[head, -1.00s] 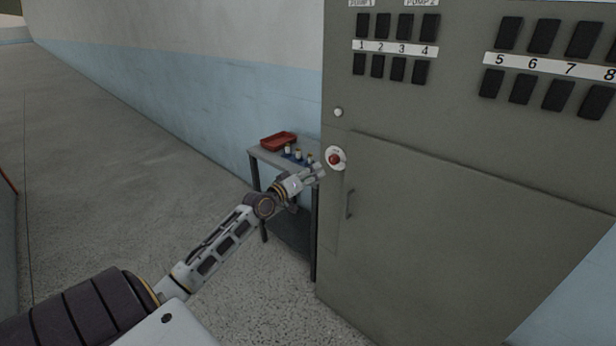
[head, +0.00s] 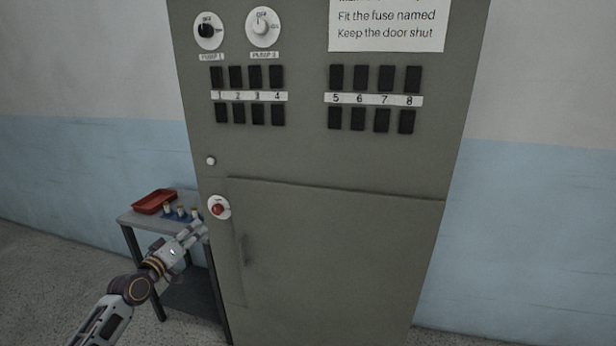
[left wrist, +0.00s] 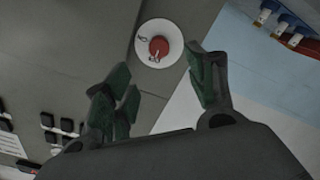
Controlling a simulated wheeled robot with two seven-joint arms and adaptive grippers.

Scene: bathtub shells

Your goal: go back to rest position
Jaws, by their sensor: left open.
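My left gripper (head: 199,231) is in front of the lower left of the grey cabinet (head: 320,270), just below a red button on a round white plate (head: 219,208). In the left wrist view my left gripper (left wrist: 160,95) is open and empty. The red button (left wrist: 159,46) shows beyond its fingertips, with a gap of cabinet face around it. My right gripper is in neither current view.
A small table (head: 131,217) stands left of the cabinet with a red tray (head: 154,201) and several fuse-like parts (head: 181,213).

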